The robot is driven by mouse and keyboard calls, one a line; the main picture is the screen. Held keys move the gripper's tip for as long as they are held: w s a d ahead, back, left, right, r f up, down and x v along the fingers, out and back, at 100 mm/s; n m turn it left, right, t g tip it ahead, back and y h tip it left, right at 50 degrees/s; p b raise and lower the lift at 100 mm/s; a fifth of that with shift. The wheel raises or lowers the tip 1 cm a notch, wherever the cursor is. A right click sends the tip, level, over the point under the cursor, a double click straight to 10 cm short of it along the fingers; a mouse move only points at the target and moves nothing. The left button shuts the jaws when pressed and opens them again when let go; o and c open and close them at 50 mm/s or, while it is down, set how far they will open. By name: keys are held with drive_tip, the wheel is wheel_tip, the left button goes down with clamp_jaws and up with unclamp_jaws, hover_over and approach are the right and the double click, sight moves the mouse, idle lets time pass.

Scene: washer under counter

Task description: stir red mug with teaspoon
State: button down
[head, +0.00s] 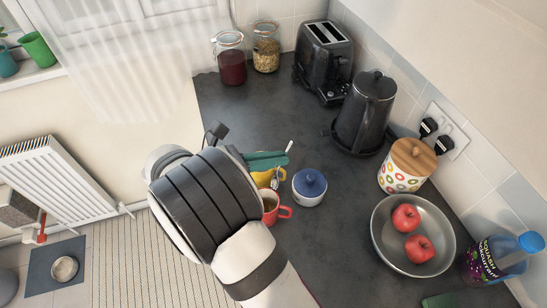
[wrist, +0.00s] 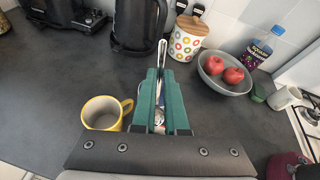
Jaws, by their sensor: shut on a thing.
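My gripper (head: 280,160) has teal fingers shut on a metal teaspoon (head: 275,178). The spoon's handle end sticks up past the fingers, and in the wrist view the handle (wrist: 162,52) shows beyond the fingertips (wrist: 160,76). The red mug (head: 284,212) stands on the counter below the gripper in the head view, with brown liquid inside; my arm hides its left part. The spoon's lower end shows above the red mug in the picture, by the yellow mug; I cannot tell its height. I cannot make out the red mug in the wrist view.
A yellow mug (wrist: 103,113) stands close to the gripper. A fruit bowl (head: 440,255), patterned canister (head: 400,178), kettle (head: 362,112) and toaster (head: 325,60) stand farther off. The counter's middle is clear.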

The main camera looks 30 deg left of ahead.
idle(0.4)
wheel_tip(320, 180, up, 5)
idle(0.4)
idle(0.4)
hover_over(276, 179)
drive_tip(key=f, duration=0.4)
drive_tip(key=shift+w+a+f, duration=0.25)
drive_tip(key=shift+a+f, duration=0.1)
drive_tip(key=shift+a, duration=0.05)
drive_tip(key=f, duration=0.2)
drive_tip(key=s+f, duration=0.1)
drive_tip(key=f, duration=0.1)
drive_tip(key=s+f, duration=0.1)
drive_tip(key=f, duration=0.1)
drive_tip(key=shift+s+a+f, duration=0.15)
drive_tip(key=shift+s+a, duration=0.05)
drive_tip(key=shift+a, duration=0.15)
